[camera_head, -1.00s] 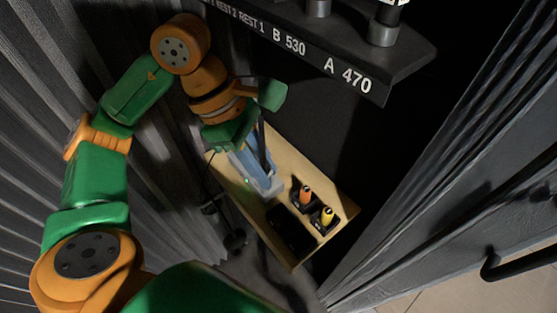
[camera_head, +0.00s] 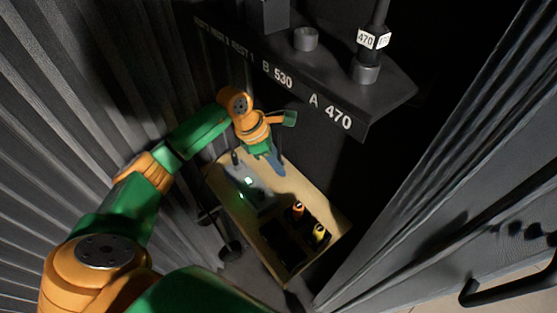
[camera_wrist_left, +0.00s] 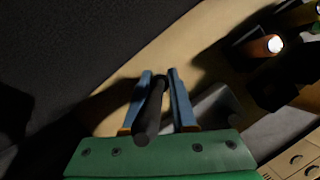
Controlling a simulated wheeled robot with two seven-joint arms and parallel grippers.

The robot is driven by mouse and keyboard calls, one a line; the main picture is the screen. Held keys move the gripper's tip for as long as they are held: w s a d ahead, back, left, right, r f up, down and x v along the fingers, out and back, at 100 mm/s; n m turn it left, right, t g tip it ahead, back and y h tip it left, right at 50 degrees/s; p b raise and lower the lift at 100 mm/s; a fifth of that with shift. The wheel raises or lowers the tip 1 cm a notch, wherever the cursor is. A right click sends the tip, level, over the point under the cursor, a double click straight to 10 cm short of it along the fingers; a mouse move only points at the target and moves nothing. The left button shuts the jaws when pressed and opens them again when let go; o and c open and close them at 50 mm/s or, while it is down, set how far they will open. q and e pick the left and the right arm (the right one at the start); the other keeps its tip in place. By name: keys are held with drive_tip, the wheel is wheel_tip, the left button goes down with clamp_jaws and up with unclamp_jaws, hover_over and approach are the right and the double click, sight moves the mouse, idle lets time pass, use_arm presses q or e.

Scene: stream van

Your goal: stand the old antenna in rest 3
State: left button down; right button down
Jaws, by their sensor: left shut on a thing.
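My left gripper (camera_head: 279,168) is over the back edge of the wooden bench, its blue fingers pointing down. In the left wrist view my left gripper (camera_wrist_left: 160,77) is shut on a dark round rod, taken as the old antenna (camera_wrist_left: 149,115), which stands between the blue fingers. Its far end is hidden. A dark shelf (camera_head: 395,90) at the top has labels for the rests at its far left, small and hard to read, then B 530 and A 470. An antenna with a 470 tag (camera_head: 372,40) stands upright in the A socket. My right gripper is not in view.
The wooden bench (camera_head: 225,185) bears a grey device (camera_head: 248,190) with a green light, an orange-topped piece (camera_head: 298,209) and a yellow-topped piece (camera_head: 319,233) in dark holders. The B socket (camera_head: 305,39) looks empty. Ribbed walls close in on the left and right.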

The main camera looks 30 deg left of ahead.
use_arm(q)
drive_tip(key=shift+f, duration=0.35)
drive_tip(key=shift+f, duration=0.1)
drive_tip(key=shift+f+b, duration=0.15)
drive_tip(key=shift+b, duration=0.2)
drive_tip(key=c, duration=0.7)
unclamp_jaws()
drive_tip(key=shift+c, duration=0.2)
